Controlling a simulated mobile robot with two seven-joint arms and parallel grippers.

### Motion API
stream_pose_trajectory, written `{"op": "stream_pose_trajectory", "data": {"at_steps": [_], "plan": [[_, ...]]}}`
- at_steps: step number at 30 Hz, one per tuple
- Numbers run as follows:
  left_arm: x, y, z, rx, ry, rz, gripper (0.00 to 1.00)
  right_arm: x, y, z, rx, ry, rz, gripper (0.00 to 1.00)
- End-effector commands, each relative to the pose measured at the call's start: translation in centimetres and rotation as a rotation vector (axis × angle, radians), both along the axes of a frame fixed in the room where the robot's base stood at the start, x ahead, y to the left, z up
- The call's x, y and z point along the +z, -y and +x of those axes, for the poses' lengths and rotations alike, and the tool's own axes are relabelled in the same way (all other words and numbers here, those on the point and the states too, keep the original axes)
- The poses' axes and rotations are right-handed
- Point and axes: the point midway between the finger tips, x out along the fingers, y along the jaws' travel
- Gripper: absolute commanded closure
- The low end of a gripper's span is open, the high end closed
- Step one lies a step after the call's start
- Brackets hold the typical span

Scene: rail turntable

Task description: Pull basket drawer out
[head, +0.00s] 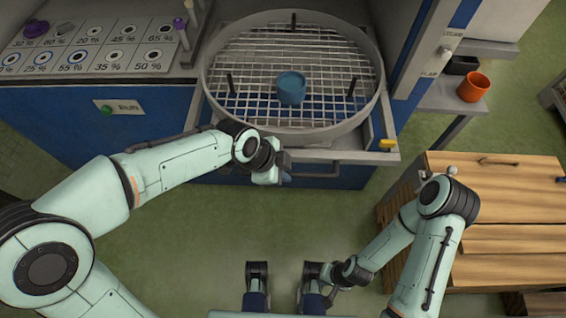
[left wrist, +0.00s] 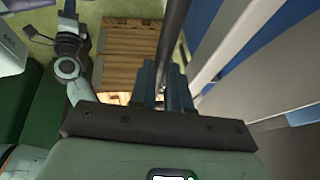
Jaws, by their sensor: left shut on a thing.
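The basket drawer (head: 300,137) is a grey pull-out frame in the blue cabinet, bearing a round wire basket (head: 372,70) with a pale rim. The drawer stands out from the cabinet front. A blue cup (head: 291,88) stands on the mesh. My left gripper (head: 280,172) is at the drawer's front, left of its middle, shut on the bar handle (head: 325,172). In the left wrist view the grey bar (left wrist: 175,40) runs between its blue fingers (left wrist: 166,85). My right gripper (head: 328,280) is low in the head view, away from the drawer; its fingers are unclear.
A wooden-topped cabinet (head: 500,205) stands at right. A side shelf (head: 430,100) holds an orange cup (head: 473,87) and a black box (head: 461,65). A yellow tab (head: 388,143) sits at the drawer's right corner. Green floor (head: 215,235) is clear before the drawer.

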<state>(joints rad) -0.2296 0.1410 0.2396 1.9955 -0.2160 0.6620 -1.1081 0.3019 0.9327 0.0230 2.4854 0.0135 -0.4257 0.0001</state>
Motion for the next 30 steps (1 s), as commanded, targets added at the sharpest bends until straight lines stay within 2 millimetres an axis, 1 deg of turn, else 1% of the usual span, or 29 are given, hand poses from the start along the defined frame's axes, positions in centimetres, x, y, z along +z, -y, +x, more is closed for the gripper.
{"op": "stream_pose_trajectory", "data": {"at_steps": [4,15,16,17,18,26,30], "plan": [[-0.04,-0.01,-0.36,-0.001,-0.001,0.001,1.0,-0.06,0.0,0.04,-0.001,0.002,-0.001,1.0],[0.0,0.0,-0.37,0.0,-0.001,0.0,1.0,-0.07,0.01,0.04,-0.001,0.002,-0.001,1.0],[-0.01,0.0,-0.36,0.0,-0.001,0.0,0.74,-0.07,0.01,0.04,-0.001,0.002,-0.001,1.0],[0.0,0.0,-0.36,0.0,-0.001,0.0,0.64,-0.07,0.01,0.04,-0.001,0.002,-0.001,1.0],[0.0,0.0,-0.35,0.0,0.0,0.0,0.58,-0.07,0.01,0.04,-0.001,0.002,-0.001,1.0],[0.06,-0.01,-0.32,0.0,0.001,0.0,0.58,-0.07,0.01,0.03,0.0,0.001,0.0,1.0],[0.94,-0.36,-0.42,0.002,0.002,0.0,0.58,0.12,0.0,-0.03,0.0,-0.001,0.0,1.0]]}}
